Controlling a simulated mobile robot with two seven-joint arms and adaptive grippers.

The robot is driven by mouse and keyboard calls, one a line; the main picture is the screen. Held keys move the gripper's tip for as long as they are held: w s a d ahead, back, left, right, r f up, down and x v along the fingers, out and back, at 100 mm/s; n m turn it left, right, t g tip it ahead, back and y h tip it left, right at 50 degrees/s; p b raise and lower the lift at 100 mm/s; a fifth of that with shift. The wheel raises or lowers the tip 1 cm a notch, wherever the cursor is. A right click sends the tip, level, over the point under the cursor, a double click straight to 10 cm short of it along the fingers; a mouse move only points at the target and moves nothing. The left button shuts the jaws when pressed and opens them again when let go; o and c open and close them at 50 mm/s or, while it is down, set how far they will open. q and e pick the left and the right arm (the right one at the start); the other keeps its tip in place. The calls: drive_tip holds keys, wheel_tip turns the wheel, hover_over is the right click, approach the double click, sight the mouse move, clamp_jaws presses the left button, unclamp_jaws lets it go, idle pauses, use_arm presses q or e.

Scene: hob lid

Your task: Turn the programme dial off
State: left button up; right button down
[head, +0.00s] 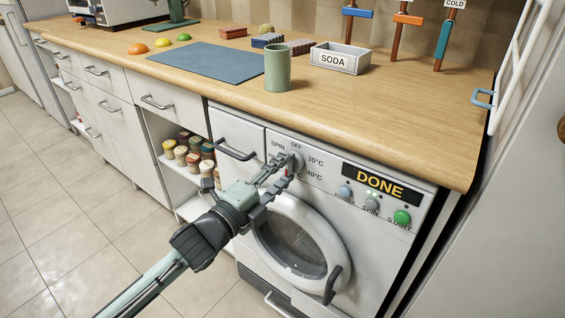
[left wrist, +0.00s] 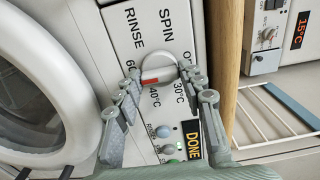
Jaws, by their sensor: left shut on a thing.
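The programme dial (head: 291,160) is a round grey-white knob on the washing machine's front panel, with labels around it and OFF at the top. My left gripper (head: 284,164) is at the dial in the head view. In the left wrist view its fingers (left wrist: 161,75) lie on either side of the knob, shut on it. The washing machine's display (head: 381,184) reads DONE. My right gripper is not in view.
The round door (head: 335,239) is below the dial, and a drawer handle (head: 236,149) is to its left. Blue, grey and green (head: 402,217) buttons are to the right. The wooden worktop (head: 400,110) overhangs above, carrying a green cup (head: 277,70) and a SODA box (head: 340,60).

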use_arm(q)
drive_tip(key=n, duration=0.2)
drive_tip(key=shift+n+p, duration=0.35)
drive_tip(key=shift+n, duration=0.95)
drive_tip(key=n, duration=0.4)
drive_tip(key=shift+n, duration=0.3)
drive_tip(key=n, duration=1)
drive_tip(key=shift+n, duration=0.4)
drive_tip(key=n, duration=0.5)
drive_tip(key=shift+n, duration=0.3)
drive_tip(key=n, duration=1)
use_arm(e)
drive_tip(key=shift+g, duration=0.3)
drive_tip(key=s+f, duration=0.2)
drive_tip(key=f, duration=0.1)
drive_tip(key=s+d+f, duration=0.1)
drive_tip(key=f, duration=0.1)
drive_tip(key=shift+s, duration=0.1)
use_arm(q)
drive_tip(key=shift+n, duration=0.3)
